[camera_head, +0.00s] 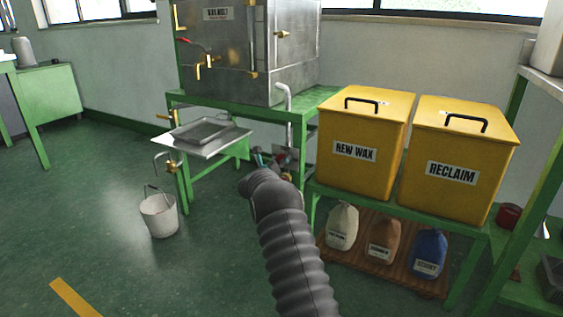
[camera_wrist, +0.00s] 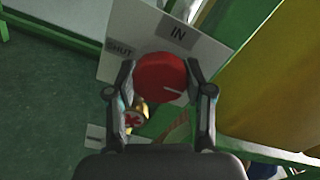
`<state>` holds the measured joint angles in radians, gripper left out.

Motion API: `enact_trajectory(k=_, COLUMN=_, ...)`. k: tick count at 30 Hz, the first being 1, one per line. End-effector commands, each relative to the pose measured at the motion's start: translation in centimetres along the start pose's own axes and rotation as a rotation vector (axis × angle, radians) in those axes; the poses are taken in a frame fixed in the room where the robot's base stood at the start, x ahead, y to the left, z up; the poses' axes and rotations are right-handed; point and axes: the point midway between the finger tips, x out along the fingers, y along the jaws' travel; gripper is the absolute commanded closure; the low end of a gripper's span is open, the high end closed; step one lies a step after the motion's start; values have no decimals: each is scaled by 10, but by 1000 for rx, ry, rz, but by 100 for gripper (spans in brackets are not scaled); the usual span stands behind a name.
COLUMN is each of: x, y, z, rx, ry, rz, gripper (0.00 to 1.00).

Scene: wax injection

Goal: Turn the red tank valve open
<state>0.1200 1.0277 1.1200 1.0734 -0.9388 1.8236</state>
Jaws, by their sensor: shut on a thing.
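The red valve knob (camera_wrist: 161,78) is round with a short white line on its face, seen close up in the wrist view. It sits in front of a pale plate (camera_wrist: 122,32) with the labels "SHUT" and "IN". My gripper (camera_wrist: 160,88) has one finger on each side of the knob and is shut on it. The white line points to the right in the picture. In the head view my gripper (camera_head: 274,160) is low beside the green stand, partly hidden by my arm. The knob cannot be made out there.
A brass fitting with a red cross mark (camera_wrist: 134,118) lies just below the knob. The steel tank (camera_head: 295,45) stands above on the green stand. Yellow bins, NEW WAX (camera_head: 360,175) and RECLAIM (camera_head: 455,195), are to the right. A white bucket (camera_head: 158,218) stands on the floor, left.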

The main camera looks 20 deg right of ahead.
Motion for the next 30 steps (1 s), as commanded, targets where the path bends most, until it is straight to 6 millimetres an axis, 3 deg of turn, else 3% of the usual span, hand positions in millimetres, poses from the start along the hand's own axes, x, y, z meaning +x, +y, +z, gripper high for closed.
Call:
enact_trajectory(k=20, x=0, y=0, z=-2, rx=57, ry=3, rz=0, gripper=83)
enact_trajectory(k=21, x=0, y=0, z=-2, rx=57, ry=4, rz=0, gripper=38)
enact_trajectory(k=23, x=0, y=0, z=-2, rx=56, ry=3, rz=0, gripper=23)
enact_trajectory(k=30, x=0, y=0, z=-1, rx=56, ry=1, rz=0, gripper=22)
